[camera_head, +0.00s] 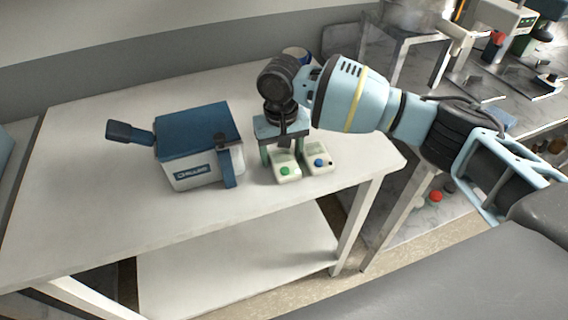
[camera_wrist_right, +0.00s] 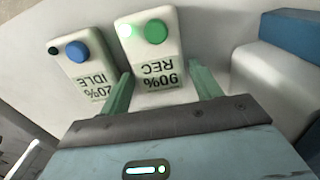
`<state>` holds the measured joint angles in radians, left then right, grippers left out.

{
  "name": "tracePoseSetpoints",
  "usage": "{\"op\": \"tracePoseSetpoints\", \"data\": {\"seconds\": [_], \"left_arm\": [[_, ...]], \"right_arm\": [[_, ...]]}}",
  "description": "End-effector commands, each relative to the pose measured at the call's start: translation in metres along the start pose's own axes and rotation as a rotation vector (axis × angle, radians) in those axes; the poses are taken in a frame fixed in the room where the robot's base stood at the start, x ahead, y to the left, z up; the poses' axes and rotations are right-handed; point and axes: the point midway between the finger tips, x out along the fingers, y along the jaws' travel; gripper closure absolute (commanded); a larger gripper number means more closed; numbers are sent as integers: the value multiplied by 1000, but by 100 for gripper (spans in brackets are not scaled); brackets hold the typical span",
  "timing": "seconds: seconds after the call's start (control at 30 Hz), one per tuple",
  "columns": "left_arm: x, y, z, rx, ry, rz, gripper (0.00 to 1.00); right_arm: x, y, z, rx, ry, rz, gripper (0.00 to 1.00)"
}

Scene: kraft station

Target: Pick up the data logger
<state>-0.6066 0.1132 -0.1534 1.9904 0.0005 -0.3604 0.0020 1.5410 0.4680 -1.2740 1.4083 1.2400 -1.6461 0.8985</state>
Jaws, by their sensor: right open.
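Two small white data loggers lie side by side on the white table. One has a green button and reads "REC 90%"; this logger (camera_head: 287,176) also shows in the wrist view (camera_wrist_right: 137,47). The other logger (camera_head: 324,167) has a blue button and reads "IDLE 20%" in the wrist view (camera_wrist_right: 97,72). My right gripper (camera_head: 282,152) is open, pointing down over the green-button logger. In the wrist view its two green fingers (camera_wrist_right: 160,88) stand on either side of that logger's near end. I cannot tell whether they touch it. My left gripper is not in view.
A white box (camera_head: 205,175) with a blue lid and a dark handle stands left of the loggers. A blue and white object (camera_head: 297,54) is partly hidden behind my right arm. The white table (camera_head: 90,200) is clear at left and front.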

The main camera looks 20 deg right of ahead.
Motion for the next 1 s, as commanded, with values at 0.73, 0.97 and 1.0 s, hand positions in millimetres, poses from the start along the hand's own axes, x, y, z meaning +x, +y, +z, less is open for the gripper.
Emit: {"op": "tracePoseSetpoints", "data": {"seconds": [0.73, 0.97, 1.0], "left_arm": [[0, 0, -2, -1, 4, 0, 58], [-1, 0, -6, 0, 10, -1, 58], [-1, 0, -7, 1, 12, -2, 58]], "right_arm": [[-7, 0, 0, 0, 2, -2, 72], [-35, -1, -1, 0, 4, -3, 72], [-40, -2, 1, -2, 2, -2, 72]]}}
